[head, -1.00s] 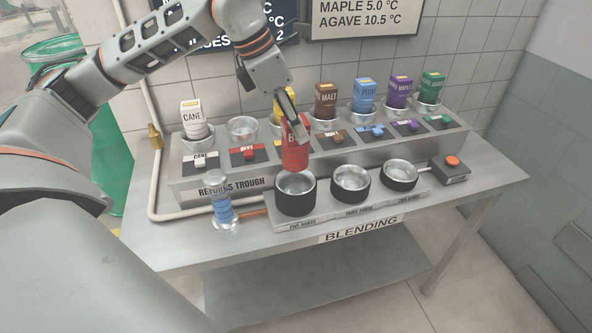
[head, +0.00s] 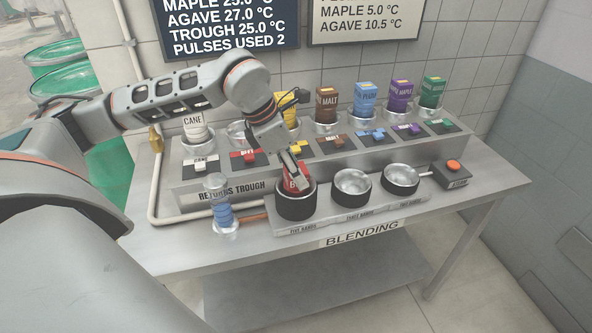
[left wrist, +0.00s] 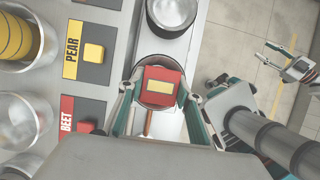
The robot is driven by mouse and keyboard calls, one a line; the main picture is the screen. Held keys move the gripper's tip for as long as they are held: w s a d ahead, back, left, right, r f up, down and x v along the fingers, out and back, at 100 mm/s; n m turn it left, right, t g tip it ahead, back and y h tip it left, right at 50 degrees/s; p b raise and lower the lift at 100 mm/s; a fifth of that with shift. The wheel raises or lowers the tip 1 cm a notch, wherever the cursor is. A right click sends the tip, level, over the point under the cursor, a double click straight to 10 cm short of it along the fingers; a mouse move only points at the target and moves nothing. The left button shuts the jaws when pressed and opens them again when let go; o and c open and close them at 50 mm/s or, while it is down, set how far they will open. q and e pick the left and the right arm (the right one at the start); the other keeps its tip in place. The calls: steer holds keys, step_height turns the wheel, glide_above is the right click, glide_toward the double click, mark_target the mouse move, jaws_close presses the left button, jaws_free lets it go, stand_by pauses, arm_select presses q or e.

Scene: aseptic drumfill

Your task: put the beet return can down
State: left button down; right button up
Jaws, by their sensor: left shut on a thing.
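The red beet return can (head: 294,184) is upright, its lower part inside the leftmost black-sided metal cup (head: 296,208) at the front of the bench. My left gripper (head: 297,181) comes down from above and is shut on the can. In the left wrist view the can's red top with a yellow label (left wrist: 160,87) sits between the two fingers, with the dark cup rim around it. Whether the can touches the cup's floor is hidden. My right gripper (left wrist: 290,66) shows in the left wrist view, away over the floor, empty with fingers apart.
Two more black-sided cups (head: 352,188) stand to the right, empty. A clear cylinder with blue bands (head: 221,207) stands close at left. Behind, the returns trough (head: 229,190) carries colored switches and a row of cans in holders; the beet holder (head: 238,133) looks empty.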

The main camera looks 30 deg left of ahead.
arm_select(q)
steer(key=c, duration=1.4)
jaws_free()
steer(key=shift+f, duration=0.1)
steer(key=shift+r, duration=0.35)
steer(key=v, duration=1.1)
steer(key=shift+s+a+r, duration=0.1)
steer(key=shift+s+r, duration=0.05)
steer(key=shift+r, duration=0.1)
